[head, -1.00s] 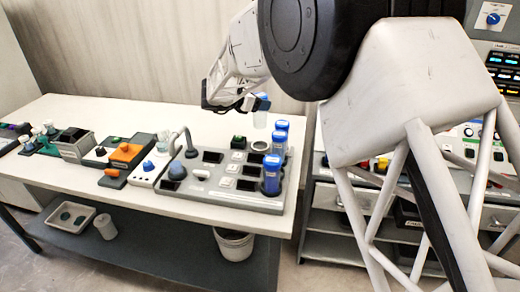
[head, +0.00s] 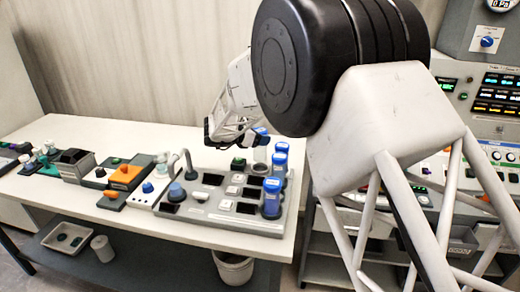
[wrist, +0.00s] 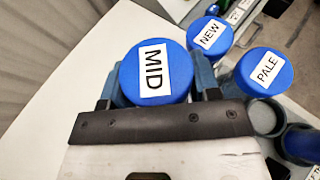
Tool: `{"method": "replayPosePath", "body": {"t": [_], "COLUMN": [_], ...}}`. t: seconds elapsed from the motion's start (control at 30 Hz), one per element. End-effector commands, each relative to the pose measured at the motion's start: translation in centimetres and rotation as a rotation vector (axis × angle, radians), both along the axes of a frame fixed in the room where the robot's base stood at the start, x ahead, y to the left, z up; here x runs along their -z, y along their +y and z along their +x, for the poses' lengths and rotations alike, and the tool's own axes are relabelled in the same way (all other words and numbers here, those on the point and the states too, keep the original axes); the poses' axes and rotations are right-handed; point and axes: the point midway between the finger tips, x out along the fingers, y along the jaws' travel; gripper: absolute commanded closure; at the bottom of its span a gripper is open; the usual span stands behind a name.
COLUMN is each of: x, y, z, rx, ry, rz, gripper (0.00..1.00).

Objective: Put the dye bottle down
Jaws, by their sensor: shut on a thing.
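The dye bottle has a blue cap marked MID (wrist: 155,72) in the wrist view. My gripper (wrist: 155,95) is shut on it, with one finger on each side below the cap. In the head view my gripper (head: 243,137) holds the bottle (head: 261,142) upright at the back of the grey tank unit (head: 235,225). A round, empty-looking socket (head: 259,168) shows just below and in front of it; the wrist view shows this ring (wrist: 265,117) beside the gripper. I cannot tell whether the bottle's base touches anything.
Bottles marked NEW (wrist: 210,36) and PALE (wrist: 264,70) stand close beside the held one. Another blue-capped bottle (head: 271,198) stands at the unit's front right. A curved tap (head: 187,163) rises at its left. White tabletop (wrist: 50,95) is bare behind the unit.

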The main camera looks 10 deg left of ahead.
Motion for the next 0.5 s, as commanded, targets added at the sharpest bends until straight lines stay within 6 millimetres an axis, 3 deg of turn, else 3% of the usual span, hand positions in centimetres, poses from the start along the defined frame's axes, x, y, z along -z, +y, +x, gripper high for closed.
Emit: {"method": "replayPosePath", "body": {"t": [0.23,0.5], "x": [0.6,3.6], "y": [0.0,0.0], "z": [0.0,0.0], "rx": [-0.001,-0.001], "ry": [0.001,0.002], "rz": [-0.001,-0.001], "gripper": [0.67,0.67]}}
